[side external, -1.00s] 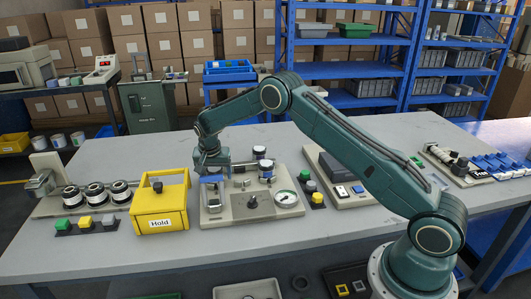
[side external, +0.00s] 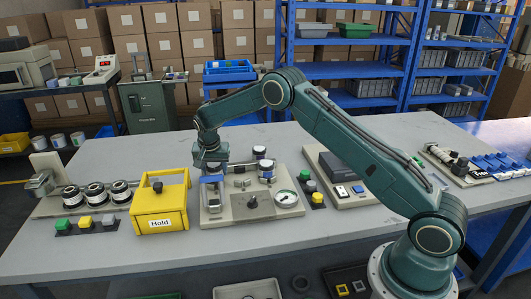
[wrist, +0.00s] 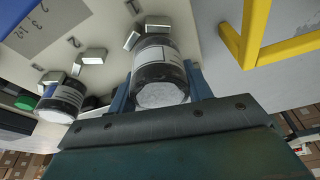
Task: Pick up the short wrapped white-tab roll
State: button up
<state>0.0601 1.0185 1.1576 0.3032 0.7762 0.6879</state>
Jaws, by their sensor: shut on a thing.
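My gripper (side external: 212,188) points down over the left part of the beige fixture plate (side external: 240,212). In the wrist view its blue fingers stand on both sides of a short dark roll (wrist: 158,62) with a white label band and a pale, whitish end; my gripper (wrist: 160,88) is shut on it. The roll sits close to small metal blocks on the plate; I cannot tell whether it is clear of the plate. In the side view the fingers mostly hide it. A second similar roll (wrist: 62,98) stands apart on the same plate, outside the fingers.
A yellow "Hold" box (side external: 160,205) stands close to the left of my gripper. The plate also carries a black knob (side external: 252,202), a round gauge (side external: 286,197) and rolls (side external: 265,170) at the back right. Several rolls (side external: 95,194) stand farther left.

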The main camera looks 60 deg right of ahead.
notch_tip(320, 180, up, 18)
jog(key=shift+r, duration=0.15)
dwell(0.3)
dwell(0.6)
